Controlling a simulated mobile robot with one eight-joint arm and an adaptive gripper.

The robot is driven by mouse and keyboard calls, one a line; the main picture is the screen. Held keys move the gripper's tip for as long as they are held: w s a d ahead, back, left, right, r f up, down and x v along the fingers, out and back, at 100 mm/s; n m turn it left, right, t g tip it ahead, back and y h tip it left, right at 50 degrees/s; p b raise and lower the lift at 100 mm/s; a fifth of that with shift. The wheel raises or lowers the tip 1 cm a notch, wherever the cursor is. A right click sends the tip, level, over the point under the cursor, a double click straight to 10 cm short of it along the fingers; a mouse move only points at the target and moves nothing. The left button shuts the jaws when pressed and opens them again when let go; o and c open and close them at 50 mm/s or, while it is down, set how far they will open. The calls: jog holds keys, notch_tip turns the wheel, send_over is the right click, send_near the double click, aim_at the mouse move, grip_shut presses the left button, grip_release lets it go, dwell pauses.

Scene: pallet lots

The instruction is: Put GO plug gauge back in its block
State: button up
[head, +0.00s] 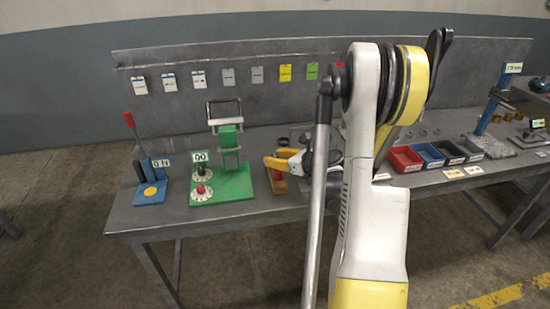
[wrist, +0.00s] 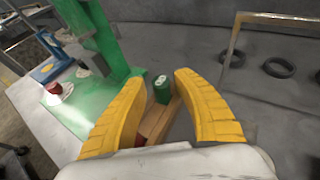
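My gripper (wrist: 161,80) has two yellow fingers, spread apart with a gap between the tips. A green-handled plug gauge (wrist: 162,89) stands upright at the far end of the wooden block (wrist: 155,122), seen between the fingertips; I see a gap on its left, and contact is not clear. A red part (wrist: 140,141) shows low by the left finger, mostly hidden. In the head view my gripper (head: 277,160) is over the block (head: 279,187), with the red part (head: 279,174) below it; the green gauge is hidden there. How deep the gauge sits cannot be told.
A green fixture (head: 228,184) with an upright column stands close left of the block. A blue stand (head: 151,193) is further left. Red (head: 405,158) and blue bins stand to the right.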

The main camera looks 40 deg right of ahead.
jog(key=r+p+v, duration=0.1)
jog(key=p+v, duration=0.4)
jog(key=v, duration=0.7)
jog(key=w+a+r+n+g+y, duration=0.1)
jog(key=w+a+r+n+g, duration=0.15)
jog(key=a+n, duration=0.65)
jog(key=w+a+r+n+g+y, duration=0.1)
jog(key=a+r+n+g, duration=0.15)
jog(key=a+n, duration=0.6)
jog(key=s+a+r+n+h, duration=0.1)
jog(key=s+a+r+n, duration=0.1)
jog(key=s+a+n, duration=0.4)
jog(key=s+a+r+n+g+h, duration=0.1)
jog(key=s+a+r+n, duration=0.2)
jog(key=s+a+n, duration=0.3)
jog(key=a+n, duration=0.5)
jog(key=n, duration=0.1)
